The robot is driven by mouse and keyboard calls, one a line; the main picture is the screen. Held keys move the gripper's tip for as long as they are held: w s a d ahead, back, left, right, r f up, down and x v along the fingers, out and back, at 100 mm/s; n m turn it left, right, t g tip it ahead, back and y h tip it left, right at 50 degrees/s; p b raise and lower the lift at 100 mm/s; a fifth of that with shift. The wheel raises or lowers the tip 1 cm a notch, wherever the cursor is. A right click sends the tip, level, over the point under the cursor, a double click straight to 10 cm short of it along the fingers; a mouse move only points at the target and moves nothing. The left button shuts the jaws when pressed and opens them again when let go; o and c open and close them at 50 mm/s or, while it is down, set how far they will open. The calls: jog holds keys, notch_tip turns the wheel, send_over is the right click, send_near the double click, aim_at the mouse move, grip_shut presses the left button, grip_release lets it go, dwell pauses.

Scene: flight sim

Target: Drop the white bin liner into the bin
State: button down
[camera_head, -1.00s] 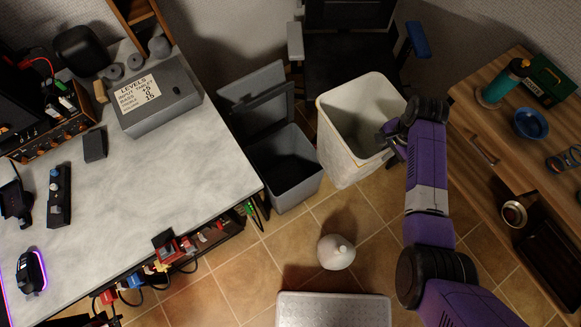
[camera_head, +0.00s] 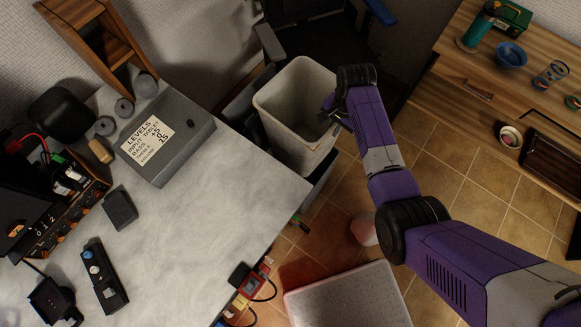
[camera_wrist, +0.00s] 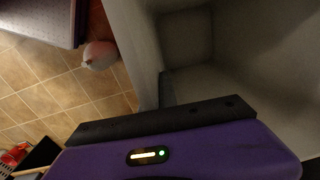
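The white bin liner (camera_head: 296,108) is an open-topped, tall tub, roughly upright and slightly tilted. My gripper (camera_head: 332,112) is at its right rim and appears shut on that wall; the fingertips are partly hidden. In the wrist view the liner's pale inside (camera_wrist: 230,60) fills the right side, with a dark finger (camera_wrist: 160,118) across its edge. The dark grey bin (camera_head: 319,182) is mostly hidden behind and below the liner. Its raised lid (camera_head: 238,108) shows at the liner's left. I cannot tell whether the liner's base is inside the bin.
A marble-topped desk (camera_head: 205,215) with a grey box (camera_head: 168,135) stands close at left. A black chair (camera_head: 320,45) is behind. A wooden cabinet (camera_head: 480,85) stands at right. A white rounded object (camera_head: 363,229) lies on the tiled floor, partly behind my arm.

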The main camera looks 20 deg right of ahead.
jog(key=f+b, duration=1.5)
jog(key=f, duration=0.1)
jog(key=shift+d, duration=0.2)
jog(key=c, duration=1.6)
grip_release()
jog(key=shift+s+d+r+p, duration=0.15)
jog(key=shift+r+p, duration=0.1)
jog(key=shift+r, duration=1.7)
jog(key=shift+s+a+r+p, duration=0.1)
jog(key=shift+r+p, duration=0.15)
jog(key=shift+r, duration=1.7)
